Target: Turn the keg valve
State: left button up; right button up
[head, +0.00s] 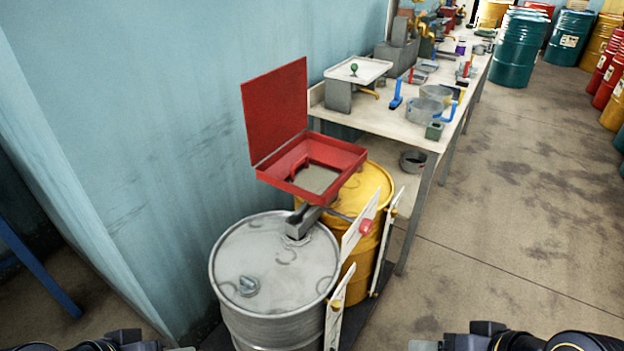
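A grey metal drum (273,268) stands upright at the front, with a small grey cap (248,286) on its lid. A yellow drum (362,188) stands behind it to the right. A red knob (366,227) shows beside a pale panel between the drums. A small yellow fitting (337,305) sits on another pale panel at the front drum's right side. I cannot tell which of these fittings is the keg valve. My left gripper (180,348) and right gripper (424,345) show only at the bottom edge, apart from the drums. Their fingers cannot be made out.
An open red box (315,168) with its lid (275,110) raised sits above the drums. A long workbench (385,123) with pots and tools runs back along the blue wall. Open floor (500,230) lies to the right. More coloured drums (515,50) stand at the back right.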

aim_at(365, 228)
jog(key=l+u, duration=1.1)
jog(key=l, duration=0.1)
